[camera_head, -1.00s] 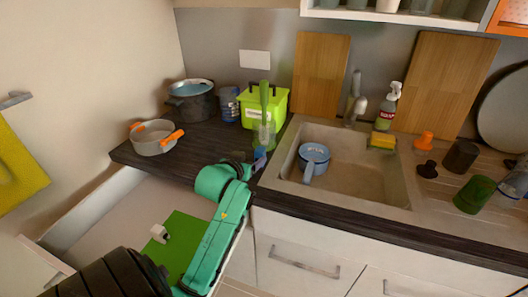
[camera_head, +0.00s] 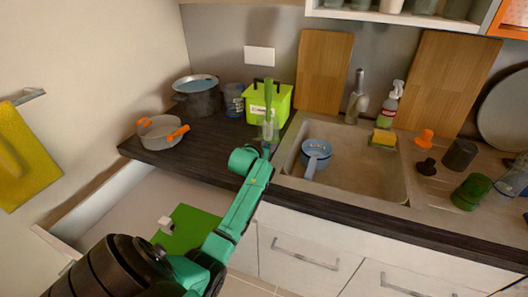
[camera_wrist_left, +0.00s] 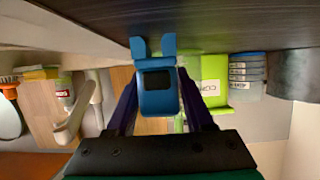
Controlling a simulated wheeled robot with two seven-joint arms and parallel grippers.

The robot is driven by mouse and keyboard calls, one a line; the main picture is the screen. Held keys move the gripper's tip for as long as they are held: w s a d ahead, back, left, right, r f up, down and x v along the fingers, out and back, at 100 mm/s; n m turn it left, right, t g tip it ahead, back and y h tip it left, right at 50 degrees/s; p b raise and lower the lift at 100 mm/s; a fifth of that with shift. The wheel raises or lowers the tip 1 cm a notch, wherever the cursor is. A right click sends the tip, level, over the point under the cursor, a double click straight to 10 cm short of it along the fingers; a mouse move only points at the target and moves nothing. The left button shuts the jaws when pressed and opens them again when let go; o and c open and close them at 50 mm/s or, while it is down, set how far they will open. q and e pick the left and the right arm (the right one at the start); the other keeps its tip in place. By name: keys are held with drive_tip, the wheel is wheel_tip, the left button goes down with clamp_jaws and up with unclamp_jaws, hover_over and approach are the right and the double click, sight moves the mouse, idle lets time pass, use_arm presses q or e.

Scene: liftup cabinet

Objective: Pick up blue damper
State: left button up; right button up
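My left gripper (camera_head: 267,149) is at the front edge of the dark counter, just left of the sink, in the head view. It is small and partly hidden by its own wrist there. In the left wrist view, whose picture is upside down, a blue piece with a dark panel (camera_wrist_left: 157,88) lies between the dark finger links, with two blue prongs at its upper end. I cannot tell whether it is the blue damper or part of the gripper, nor whether the fingers touch it. No other clear blue damper shows. My right gripper is out of view.
A lime-green box (camera_head: 280,101), a blue-lidded pot (camera_head: 197,97) and an orange-handled pan (camera_head: 160,133) stand on the left counter. The sink (camera_head: 365,180) at right holds a blue pan (camera_head: 316,151). A cabinet handle (camera_head: 304,256) is below.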

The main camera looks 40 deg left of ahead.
use_arm(q)
clamp_jaws()
wheel_tip(320, 180, up, 20)
drive_tip(key=shift+r+b, duration=0.1)
drive_tip(key=shift+b, duration=0.65)
